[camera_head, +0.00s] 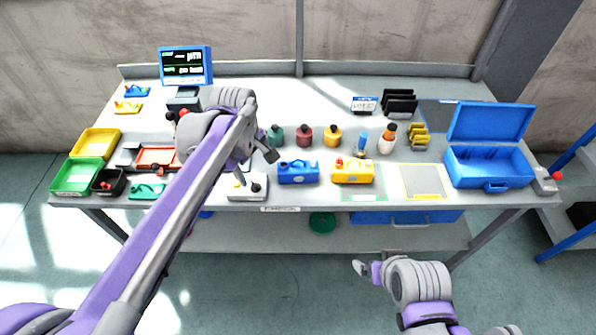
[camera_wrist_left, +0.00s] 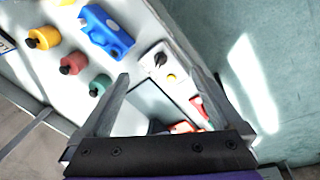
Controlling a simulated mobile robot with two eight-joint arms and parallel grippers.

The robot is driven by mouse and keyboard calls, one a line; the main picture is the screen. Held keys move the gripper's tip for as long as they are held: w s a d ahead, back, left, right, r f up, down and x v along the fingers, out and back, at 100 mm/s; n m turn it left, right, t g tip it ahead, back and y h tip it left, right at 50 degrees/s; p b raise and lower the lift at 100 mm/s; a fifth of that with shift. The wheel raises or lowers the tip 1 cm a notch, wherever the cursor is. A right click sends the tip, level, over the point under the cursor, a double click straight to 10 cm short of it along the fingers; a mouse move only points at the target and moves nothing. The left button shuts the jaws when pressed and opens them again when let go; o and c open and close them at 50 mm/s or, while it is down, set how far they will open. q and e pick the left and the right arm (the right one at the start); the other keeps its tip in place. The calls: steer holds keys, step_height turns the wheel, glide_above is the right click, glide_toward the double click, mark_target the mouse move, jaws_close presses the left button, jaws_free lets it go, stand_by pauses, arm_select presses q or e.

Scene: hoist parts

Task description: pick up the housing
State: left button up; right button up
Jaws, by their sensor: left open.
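A blue housing-like block (camera_head: 298,173) sits near the front edge of the table; it also shows in the left wrist view (camera_wrist_left: 105,33). A similar yellow block (camera_head: 352,173) sits just to its right. I cannot tell by looks alone which one the task names. My left gripper (camera_head: 258,163) is open and empty, above the table to the left of the blue block. In the left wrist view its two fingers (camera_wrist_left: 170,82) are spread, with the blue block beyond them to the upper left. My right gripper (camera_head: 374,266) is low, in front of the table; its jaws are unclear.
A white box with a black knob (camera_head: 247,187) lies below my left gripper. Green, red and yellow knobbed parts (camera_head: 304,136) stand behind the blue block. A blue open toolbox (camera_head: 490,165) is at right; green (camera_head: 77,190) and yellow trays (camera_head: 95,153) are at left.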

arm_select(q)
steer(key=w+d+f+n+g, duration=0.1)
steer(key=w+d+f+n, duration=0.2)
steer(key=w, duration=0.4)
steer(key=n+g, duration=0.1)
steer(key=n, duration=0.3)
glide_above(289, 167)
step_height(289, 167, down, 2)
steer(key=shift+f, duration=0.2)
steer(key=shift+w+d+f+n, duration=0.1)
steer(key=shift+w+f+n, duration=0.05)
steer(key=shift+f+n, duration=0.15)
step_height(289, 167, down, 10)
steer(key=shift+f, duration=0.2)
jaws_close()
